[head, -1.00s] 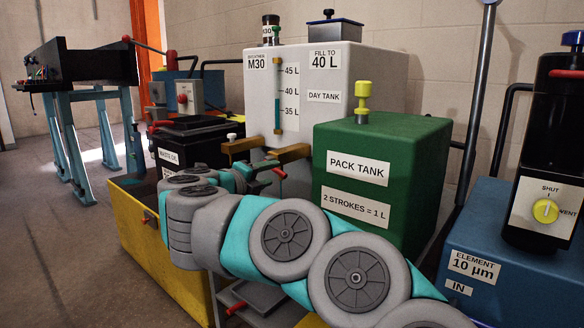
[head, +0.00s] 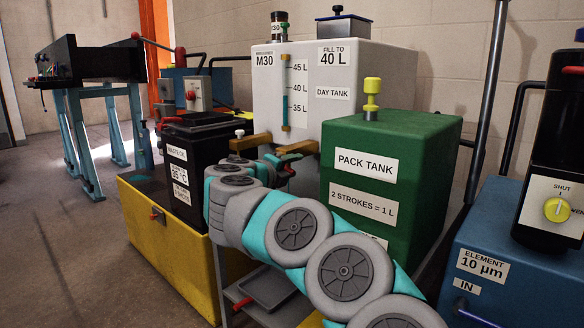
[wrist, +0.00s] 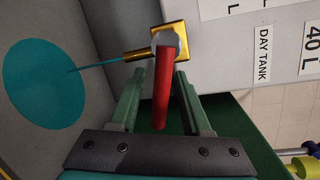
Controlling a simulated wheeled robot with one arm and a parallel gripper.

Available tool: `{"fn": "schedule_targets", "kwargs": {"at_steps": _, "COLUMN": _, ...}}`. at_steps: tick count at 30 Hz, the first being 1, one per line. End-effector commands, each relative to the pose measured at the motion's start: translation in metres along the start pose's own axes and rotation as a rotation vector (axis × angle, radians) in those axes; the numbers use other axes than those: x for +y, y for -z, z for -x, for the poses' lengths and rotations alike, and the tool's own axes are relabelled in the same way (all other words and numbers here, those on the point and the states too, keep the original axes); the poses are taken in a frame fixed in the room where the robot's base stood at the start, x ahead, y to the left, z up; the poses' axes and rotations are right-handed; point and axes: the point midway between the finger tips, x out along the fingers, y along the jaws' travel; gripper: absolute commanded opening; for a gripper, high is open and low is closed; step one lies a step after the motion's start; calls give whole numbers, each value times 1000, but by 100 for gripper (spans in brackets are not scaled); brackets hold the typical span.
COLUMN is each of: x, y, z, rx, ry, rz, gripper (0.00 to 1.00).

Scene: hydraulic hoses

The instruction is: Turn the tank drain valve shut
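The white day tank (head: 380,75) stands behind my arm in the head view. In the wrist view, its brass drain valve (wrist: 140,53) has a red lever (wrist: 162,92) pointing toward me. A thin teal stream (wrist: 95,66) runs from the brass spout to a round teal patch (wrist: 42,85) on a grey surface. My gripper (wrist: 160,76) is open, its two green fingers on either side of the lever, with visible gaps beside it. In the head view my gripper (head: 285,163) is small and partly hidden by my arm at the tank's lower front.
The green pack tank (head: 436,145) stands close to the right of my arm. A black waste container (head: 205,150) and yellow bin (head: 180,245) stand left. A blue filter unit (head: 515,275) is at far right. A grey tray (head: 272,288) lies low beneath my arm.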

Motion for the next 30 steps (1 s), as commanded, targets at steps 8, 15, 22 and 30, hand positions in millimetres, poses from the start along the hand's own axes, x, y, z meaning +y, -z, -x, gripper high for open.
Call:
{"fn": "schedule_targets", "kwargs": {"at_steps": 8, "x": 0, "y": 0, "z": 0, "rx": 0, "ry": 0, "rz": 0, "gripper": 16}}
{"fn": "schedule_targets", "kwargs": {"at_steps": 15, "x": 0, "y": 0, "z": 0, "rx": 0, "ry": 0, "rz": 0, "gripper": 0}}
{"fn": "schedule_targets", "kwargs": {"at_steps": 22, "x": 0, "y": 0, "z": 0, "rx": 0, "ry": 0, "rz": 0, "gripper": 0}}
{"fn": "schedule_targets", "kwargs": {"at_steps": 30, "x": 0, "y": 0, "z": 0, "rx": 0, "ry": 0, "rz": 0, "gripper": 0}}
